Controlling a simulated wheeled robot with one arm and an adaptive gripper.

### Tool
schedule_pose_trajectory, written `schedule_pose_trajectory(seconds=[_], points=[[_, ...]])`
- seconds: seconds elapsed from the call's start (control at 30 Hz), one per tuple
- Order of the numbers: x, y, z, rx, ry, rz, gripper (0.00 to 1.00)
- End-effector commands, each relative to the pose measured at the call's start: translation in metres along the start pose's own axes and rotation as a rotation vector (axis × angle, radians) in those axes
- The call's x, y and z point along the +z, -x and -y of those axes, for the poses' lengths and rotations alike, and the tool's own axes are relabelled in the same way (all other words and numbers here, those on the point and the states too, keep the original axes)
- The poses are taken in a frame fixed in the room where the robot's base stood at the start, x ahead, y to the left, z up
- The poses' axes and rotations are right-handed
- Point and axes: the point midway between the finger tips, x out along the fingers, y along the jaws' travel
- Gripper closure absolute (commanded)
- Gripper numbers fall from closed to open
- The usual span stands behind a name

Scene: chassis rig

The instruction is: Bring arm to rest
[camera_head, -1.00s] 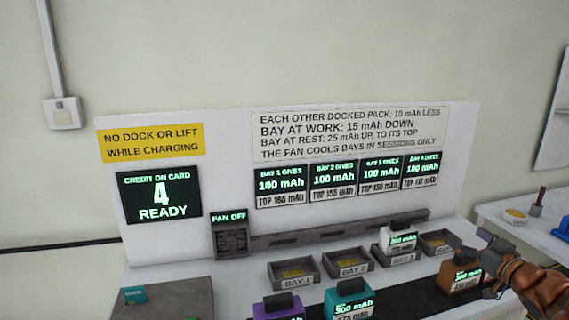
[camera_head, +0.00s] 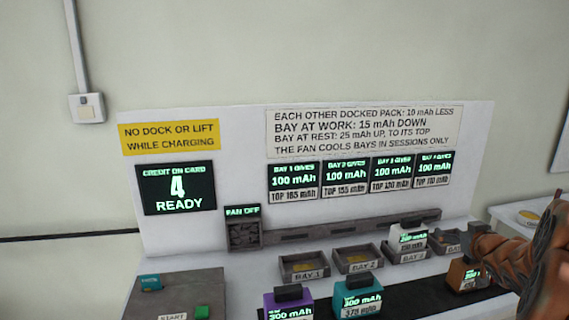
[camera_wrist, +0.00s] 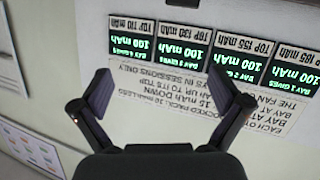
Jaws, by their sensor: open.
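My arm (camera_head: 505,250) reaches in from the right edge of the head view, in front of the right end of the bench. In the wrist view my gripper (camera_wrist: 160,95) is open, its two dark fingers wide apart with nothing between them. That view is upside down and faces the wall panel with the bay displays (camera_wrist: 185,45). In the head view the fingertips cannot be made out clearly.
A white pack (camera_head: 408,238) sits in bay 3. Bay 1 (camera_head: 304,268) and bay 2 (camera_head: 357,259) hold no pack. Purple (camera_head: 288,304), teal (camera_head: 351,299) and orange (camera_head: 466,274) packs stand in front. A green button (camera_head: 201,312) is at lower left.

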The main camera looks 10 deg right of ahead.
Motion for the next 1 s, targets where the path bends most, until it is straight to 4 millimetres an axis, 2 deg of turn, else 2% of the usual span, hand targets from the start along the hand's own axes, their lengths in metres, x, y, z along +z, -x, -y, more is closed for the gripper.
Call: schedule_pose_trajectory(seconds=[0.03,0.23,0.47,0.57,0.77,0.87,1.0], points=[[-0.004,0.000,0.012,0.018,0.013,0.034,0.01],[0.007,0.014,0.049,0.099,0.032,0.216,0.01],[0.030,0.056,0.103,0.137,0.033,0.441,0.01],[0.047,0.083,0.131,0.130,0.031,0.551,0.01],[0.082,0.149,0.192,0.072,0.033,0.778,0.01],[0.100,0.190,0.223,0.022,0.041,0.894,0.01],[0.126,0.254,0.266,-0.074,0.064,1.064,0.01]])
